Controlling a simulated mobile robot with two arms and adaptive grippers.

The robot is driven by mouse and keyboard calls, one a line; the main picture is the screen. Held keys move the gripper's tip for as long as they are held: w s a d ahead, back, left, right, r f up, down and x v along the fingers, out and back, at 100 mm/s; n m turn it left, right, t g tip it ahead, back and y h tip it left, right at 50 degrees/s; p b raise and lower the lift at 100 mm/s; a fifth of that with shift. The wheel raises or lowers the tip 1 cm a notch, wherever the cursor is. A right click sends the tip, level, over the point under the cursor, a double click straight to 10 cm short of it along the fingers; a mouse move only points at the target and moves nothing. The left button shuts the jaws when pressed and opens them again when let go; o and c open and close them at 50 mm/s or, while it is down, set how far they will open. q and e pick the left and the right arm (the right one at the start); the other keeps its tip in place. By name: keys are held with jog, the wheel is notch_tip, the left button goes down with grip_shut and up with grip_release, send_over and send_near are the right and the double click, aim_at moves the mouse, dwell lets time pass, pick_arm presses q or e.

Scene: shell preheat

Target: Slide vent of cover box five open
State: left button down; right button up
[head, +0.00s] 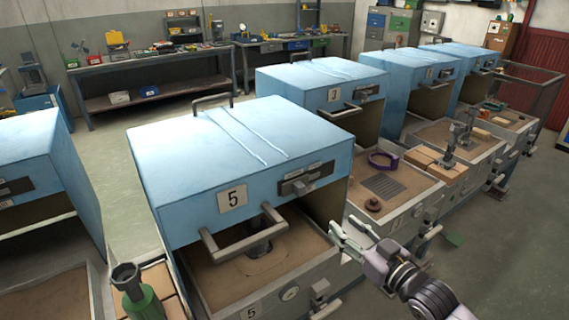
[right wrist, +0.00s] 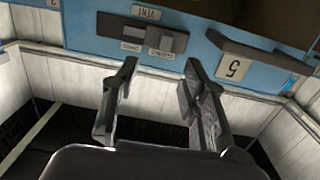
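Cover box five (head: 170,160) is a blue hood with a "5" plate and a front bar handle, in the middle of the head view. Its vent (head: 312,180) is a dark slot plate on the front face, right of the number plate. The grey slider knob (head: 298,187) sits toward the slot's left end there. The right wrist view shows the vent plate (right wrist: 115,30) upside down, with the knob (right wrist: 166,42) toward its right. My right gripper (head: 340,236) is open and empty, below and apart from the vent; its fingers also show in the wrist view (right wrist: 160,68). My left gripper is not in view.
Below the hood is a sand-filled tray (head: 330,268) with a metal rim. The hood handle (head: 245,240) juts out left of the vent. More blue hoods (head: 300,80) stand behind. A green tool (head: 142,302) stands at lower left.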

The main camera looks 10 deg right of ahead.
jog(key=r, duration=0.2)
jog(key=p, duration=0.2)
send_near(303, 187)
jog(key=p+x, duration=0.1)
jog(key=x, duration=0.8)
jog(key=shift+w+a+p, duration=0.15)
jog(key=shift+w+p, duration=0.15)
jog(key=shift+p, duration=0.1)
jog(key=shift+x, duration=0.75)
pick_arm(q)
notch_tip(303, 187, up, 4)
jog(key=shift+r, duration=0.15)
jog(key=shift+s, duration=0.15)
pick_arm(e)
jog(key=shift+c, duration=0.5)
grip_shut()
